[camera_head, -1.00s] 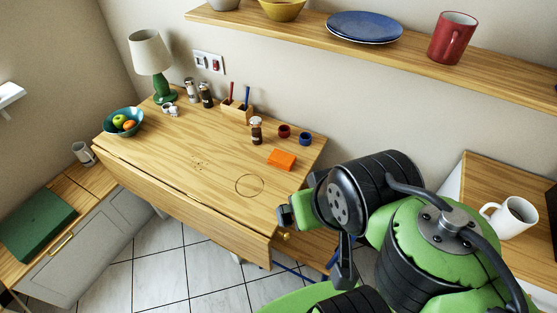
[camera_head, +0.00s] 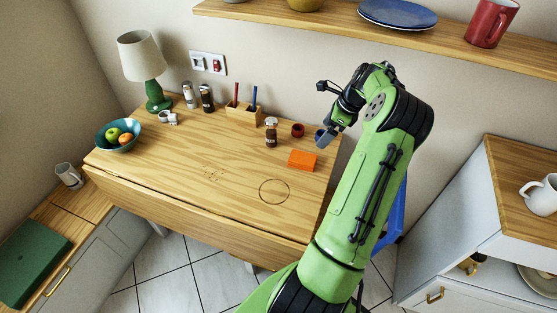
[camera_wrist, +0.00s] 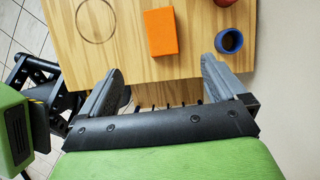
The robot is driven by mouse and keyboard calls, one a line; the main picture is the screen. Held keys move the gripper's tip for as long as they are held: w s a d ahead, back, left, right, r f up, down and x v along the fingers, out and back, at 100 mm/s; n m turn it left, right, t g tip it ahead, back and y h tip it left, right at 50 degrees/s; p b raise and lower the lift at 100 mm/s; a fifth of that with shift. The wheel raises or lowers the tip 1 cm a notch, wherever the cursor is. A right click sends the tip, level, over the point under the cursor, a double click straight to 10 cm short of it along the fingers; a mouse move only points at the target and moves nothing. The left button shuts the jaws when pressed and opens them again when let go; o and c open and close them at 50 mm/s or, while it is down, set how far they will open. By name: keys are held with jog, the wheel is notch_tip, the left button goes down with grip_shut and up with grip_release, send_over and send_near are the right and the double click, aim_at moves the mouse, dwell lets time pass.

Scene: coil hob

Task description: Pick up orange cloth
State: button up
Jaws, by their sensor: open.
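The orange cloth (camera_head: 302,160), a small folded block, lies on the wooden table near its right edge. In the wrist view the cloth (camera_wrist: 161,31) lies beyond the fingertips, between their lines and apart from them. My gripper (camera_head: 325,138) is above the table's right side, close to the cloth in the head view. In the wrist view my gripper (camera_wrist: 158,65) has its two fingers spread wide with nothing between them.
A blue cup (camera_wrist: 229,40) is close to the right finger in the wrist view. A wall shelf (camera_head: 380,35) runs above. The table (camera_head: 215,145) is mostly clear left of the cloth.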

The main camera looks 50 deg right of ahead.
jog(key=b, duration=0.3)
send_over(304, 158)
jog(key=s, duration=0.2)
jog(key=f, duration=1)
jog(key=shift+d, duration=0.4)
jog(key=b+x, duration=0.1)
jog(key=x, duration=0.3)
jog(key=shift+w+f, duration=0.25)
jog(key=shift+f, duration=0.1)
jog(key=shift+f, duration=0.2)
jog(key=shift+a, duration=0.1)
